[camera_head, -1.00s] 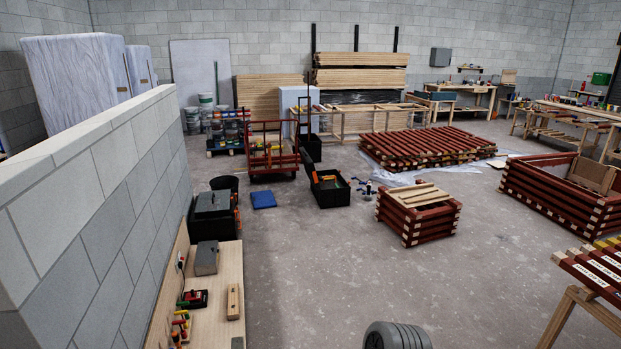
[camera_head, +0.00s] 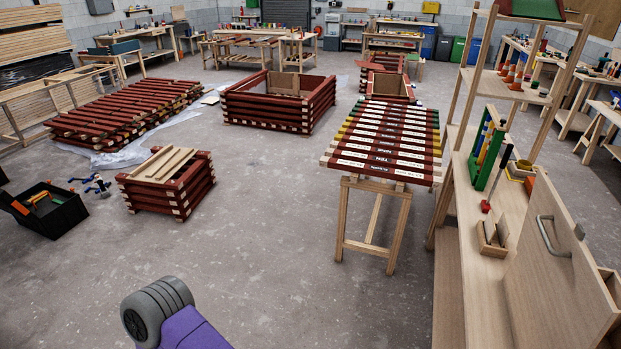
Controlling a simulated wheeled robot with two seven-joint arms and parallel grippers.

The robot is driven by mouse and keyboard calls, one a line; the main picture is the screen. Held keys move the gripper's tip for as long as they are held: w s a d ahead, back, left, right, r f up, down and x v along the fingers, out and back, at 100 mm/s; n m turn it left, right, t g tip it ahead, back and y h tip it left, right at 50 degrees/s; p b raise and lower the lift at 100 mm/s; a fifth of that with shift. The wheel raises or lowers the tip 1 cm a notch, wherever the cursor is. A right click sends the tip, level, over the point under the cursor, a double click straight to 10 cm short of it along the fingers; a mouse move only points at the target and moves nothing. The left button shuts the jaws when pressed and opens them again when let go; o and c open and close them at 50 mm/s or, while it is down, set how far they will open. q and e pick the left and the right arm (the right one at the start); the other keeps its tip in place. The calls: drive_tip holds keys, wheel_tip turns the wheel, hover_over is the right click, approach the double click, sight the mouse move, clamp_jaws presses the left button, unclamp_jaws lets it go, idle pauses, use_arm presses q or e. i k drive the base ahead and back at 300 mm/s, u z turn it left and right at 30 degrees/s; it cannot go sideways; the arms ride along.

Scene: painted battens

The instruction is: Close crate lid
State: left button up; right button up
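A pale wooden panel with a metal handle (camera_head: 556,262) stands tilted up at the right, by the long bench; it looks like a raised lid. A wooden box edge (camera_head: 609,283) shows behind it, cut off by the frame, so I cannot tell if the two are joined. A small red-slatted crate (camera_head: 172,189) at left-centre has pale battens lying across its top. A larger red crate (camera_head: 279,105) farther back has an open top with a wooden panel inside. Neither of my grippers is in view.
A trestle (camera_head: 366,200) carries red painted battens (camera_head: 385,138). A wooden bench with shelves (camera_head: 480,215) stands right of it. A black toolbox (camera_head: 57,214) and a low stack of red battens (camera_head: 125,112) are left. The concrete floor (camera_head: 270,210) between is clear.

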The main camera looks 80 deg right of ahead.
sight(573, 308)
drive_tip(key=z, duration=4.2)
drive_tip(key=i, duration=0.5)
drive_tip(key=k, duration=0.5)
drive_tip(key=z, duration=0.5)
drive_tip(key=i, duration=0.35)
drive_tip(key=u, duration=0.3)
